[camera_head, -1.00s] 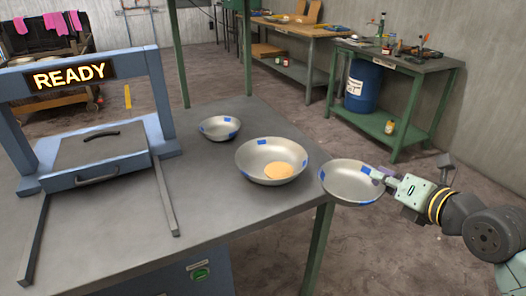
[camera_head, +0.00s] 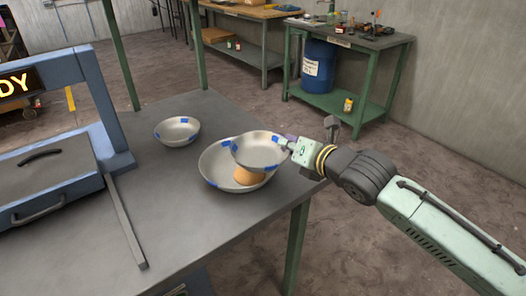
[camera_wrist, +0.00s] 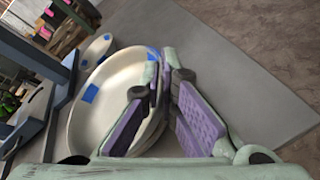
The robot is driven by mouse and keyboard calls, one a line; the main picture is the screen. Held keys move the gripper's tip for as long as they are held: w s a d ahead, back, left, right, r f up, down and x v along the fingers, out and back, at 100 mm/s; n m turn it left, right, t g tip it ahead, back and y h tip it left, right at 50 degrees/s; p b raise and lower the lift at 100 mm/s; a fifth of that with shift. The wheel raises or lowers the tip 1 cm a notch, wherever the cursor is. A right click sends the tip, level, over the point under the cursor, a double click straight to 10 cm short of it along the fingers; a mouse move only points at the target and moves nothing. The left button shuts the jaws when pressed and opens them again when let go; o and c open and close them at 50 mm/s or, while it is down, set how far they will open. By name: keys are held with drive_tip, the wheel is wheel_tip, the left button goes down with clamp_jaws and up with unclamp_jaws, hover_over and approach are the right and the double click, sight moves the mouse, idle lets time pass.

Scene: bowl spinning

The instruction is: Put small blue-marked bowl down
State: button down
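My gripper (camera_head: 288,146) is shut on the near right rim of a small metal bowl with blue marks (camera_head: 258,152). This bowl is held in the air and, in the head view, overlaps a larger blue-marked bowl (camera_head: 212,172) on the table. A tan round patch (camera_head: 249,177) shows inside the larger bowl, partly hidden by the held one. In the wrist view, my purple-padded fingers (camera_wrist: 165,112) lie either side of the held bowl's rim (camera_wrist: 105,95). Its height above the larger bowl is hard to judge.
Another blue-marked bowl (camera_head: 177,131) stands on the grey table (camera_head: 125,115), behind and left of the larger bowl. A blue frame with a lidded box (camera_head: 45,175) and a rail stands at the left. The table's right edge is close to my gripper.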

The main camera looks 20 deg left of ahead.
sight(265, 153)
drive_tip(key=a, duration=0.5)
drive_tip(key=shift+w+a+f+p, duration=0.2)
drive_tip(key=shift+w+a+p, duration=0.1)
drive_tip(key=shift+w+a, duration=0.1)
drive_tip(key=shift+f+p, duration=0.4)
drive_tip(key=shift+f, duration=1.35)
drive_tip(key=shift+f, duration=0.2)
drive_tip(key=c, duration=2.1)
unclamp_jaws()
